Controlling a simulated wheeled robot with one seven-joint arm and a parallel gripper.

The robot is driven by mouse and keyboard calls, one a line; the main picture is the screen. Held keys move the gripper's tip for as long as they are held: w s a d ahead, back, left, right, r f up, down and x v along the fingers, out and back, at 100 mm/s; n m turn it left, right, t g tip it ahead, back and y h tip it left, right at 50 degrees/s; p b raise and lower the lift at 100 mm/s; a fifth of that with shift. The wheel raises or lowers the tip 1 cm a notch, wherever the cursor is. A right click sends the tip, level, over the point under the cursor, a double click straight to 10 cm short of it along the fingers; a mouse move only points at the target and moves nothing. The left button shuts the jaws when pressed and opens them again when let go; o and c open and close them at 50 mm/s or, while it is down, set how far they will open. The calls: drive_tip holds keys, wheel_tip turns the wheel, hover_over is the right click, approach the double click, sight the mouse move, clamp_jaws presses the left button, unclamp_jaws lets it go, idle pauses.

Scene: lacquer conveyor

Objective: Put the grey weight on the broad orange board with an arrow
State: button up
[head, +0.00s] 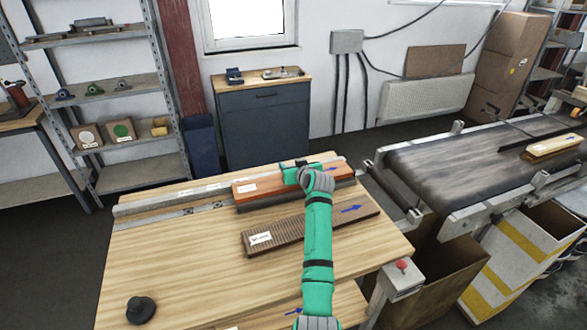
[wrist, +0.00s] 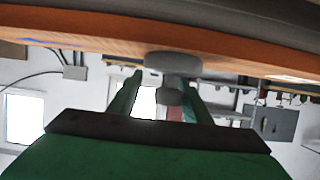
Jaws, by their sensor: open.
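The broad orange board (head: 262,187) lies on the wooden table, with a white label at its left and a blue arrow at its right. My gripper (head: 298,170) is over its right half. In the wrist view, which looks upside down, the board (wrist: 95,38) runs across the top. The grey weight (wrist: 173,62) stands on the board with its base against the surface. My gripper (wrist: 160,92) is open, its two green fingers apart on either side of the weight's knob. In the head view my gripper and arm hide the weight.
A ribbed brown board (head: 290,228) with a blue arrow lies in front of the orange one. A dark knobbed weight (head: 140,310) stands at the table's front left. A conveyor (head: 450,165) is at the right. The table's left middle is clear.

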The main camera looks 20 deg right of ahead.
drive_tip(key=shift+s+d+r, duration=0.1)
drive_tip(key=shift+s+r, duration=0.05)
drive_tip(key=shift+s, duration=0.15)
drive_tip(key=v, duration=1)
drive_tip(key=shift+a+r, duration=0.1)
drive_tip(key=shift+a, duration=0.25)
drive_tip(key=shift+s+d+r, duration=0.25)
drive_tip(key=shift+s, duration=0.35)
drive_tip(key=shift+w, duration=0.1)
